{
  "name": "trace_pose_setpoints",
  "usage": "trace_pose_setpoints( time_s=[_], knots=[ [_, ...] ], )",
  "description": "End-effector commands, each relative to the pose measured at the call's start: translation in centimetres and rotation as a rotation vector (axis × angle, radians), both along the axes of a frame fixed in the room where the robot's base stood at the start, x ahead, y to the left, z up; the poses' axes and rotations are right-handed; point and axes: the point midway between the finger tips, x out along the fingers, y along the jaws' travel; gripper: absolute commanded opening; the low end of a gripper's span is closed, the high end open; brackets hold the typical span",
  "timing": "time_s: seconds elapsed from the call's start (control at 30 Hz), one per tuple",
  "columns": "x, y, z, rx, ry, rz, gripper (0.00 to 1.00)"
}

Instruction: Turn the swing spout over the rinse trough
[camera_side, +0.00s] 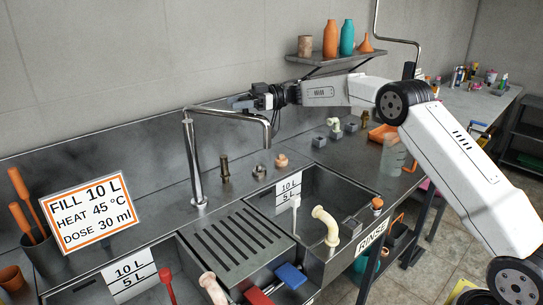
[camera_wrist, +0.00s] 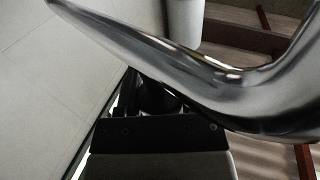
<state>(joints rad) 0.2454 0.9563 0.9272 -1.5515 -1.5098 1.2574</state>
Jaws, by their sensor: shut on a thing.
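The swing spout (camera_side: 226,113) is a chrome pipe on an upright post behind the sinks. Its arm reaches right in the side view and its end bends down. The outlet hangs high in front of the back ledge near the rinse trough (camera_side: 345,183), the right basin marked RINSE; I cannot tell exactly what lies under it. My gripper (camera_side: 243,101) is shut on the spout's arm, short of the bend. In the wrist view the curved spout (camera_wrist: 190,75) crosses close in front of my dark gripper (camera_wrist: 150,98), hiding the fingertips' contact.
A slotted drainboard (camera_side: 238,243) lies between the left basin (camera_side: 130,287) and the rinse trough. A FILL 10 L sign (camera_side: 92,213) stands at left. A shelf (camera_side: 335,60) with bottles is on the wall behind my arm. Small fittings (camera_side: 259,171) stand on the back ledge.

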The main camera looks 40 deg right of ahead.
Motion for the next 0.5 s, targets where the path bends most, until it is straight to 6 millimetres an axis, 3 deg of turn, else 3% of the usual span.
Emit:
trace_pose_setpoints(
  time_s=[0.5],
  knots=[
    [0.48,-1.20,-0.12,0.001,0.002,0.071,0.00]
  ],
)
